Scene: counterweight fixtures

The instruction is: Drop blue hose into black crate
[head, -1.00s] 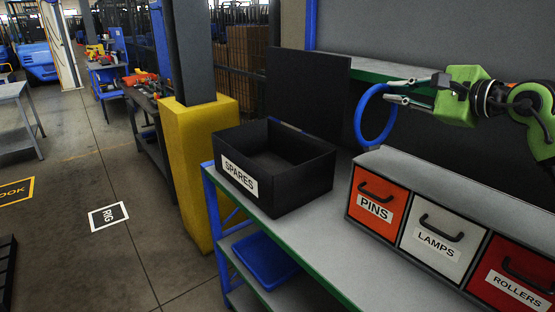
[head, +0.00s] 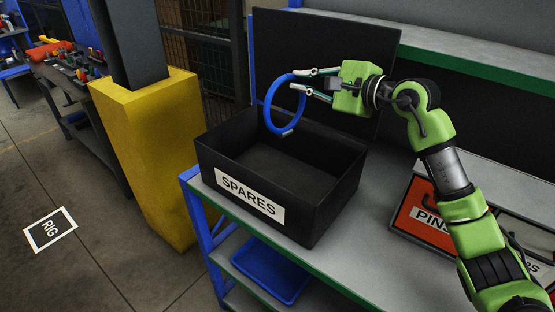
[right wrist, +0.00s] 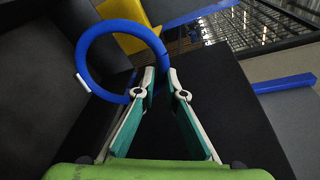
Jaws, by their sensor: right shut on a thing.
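The blue hose (head: 272,104) is a ring held upright in my right gripper (head: 305,82). The gripper's fingers are shut on the ring's upper right side. In the head view the hose overlaps the far part of the black crate (head: 327,158), labelled SPARES, which stands open and empty on the bench. The hose seems to hang above the crate's opening, with its lower end near the far wall's height. In the right wrist view the hose (right wrist: 83,47) is at the fingertips (right wrist: 160,88). My left gripper is not in view.
Labelled drawers (head: 412,219) stand on the bench to the right. A dark panel (head: 345,45) rises behind the crate. A yellow post base (head: 160,150) is left of the bench. A blue tray (head: 270,270) lies on the lower shelf.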

